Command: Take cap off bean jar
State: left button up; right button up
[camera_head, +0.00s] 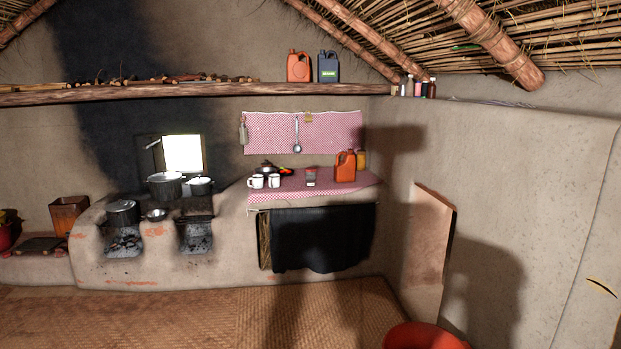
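Neither of my grippers is in view.
The mud stove (160,250) with pots stands left. A red basin (424,337) is at the bottom right. The woven floor (200,315) is clear.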

aim_at(309, 177)
jog(key=u, duration=0.35)
jog(key=i+j, duration=0.2)
jog(key=j, duration=0.2)
jog(key=i+j, duration=0.15)
jog(key=j, duration=0.2)
jog(key=i+j, duration=0.2)
jog(key=j, duration=0.2)
jog(key=i+j, duration=0.15)
jog(key=j, duration=0.25)
jog(key=i+j, duration=0.2)
jog(key=i, duration=0.35)
jog(key=i+j, duration=0.2)
jog(key=i, duration=0.35)
jog(key=i+j, duration=0.2)
jog(key=i, duration=0.35)
jog(key=i+z, duration=0.2)
jog(key=i, duration=0.35)
jog(key=i+z, duration=0.25)
jog(key=i, duration=0.35)
jog(key=i+j+z, duration=0.2)
jog(key=i, duration=0.3)
jog(key=i+l+z, duration=0.3)
jog(key=i, duration=0.55)
jog(key=i+l+z, duration=0.1)
jog(key=i+z, duration=0.25)
jog(key=i, duration=0.5)
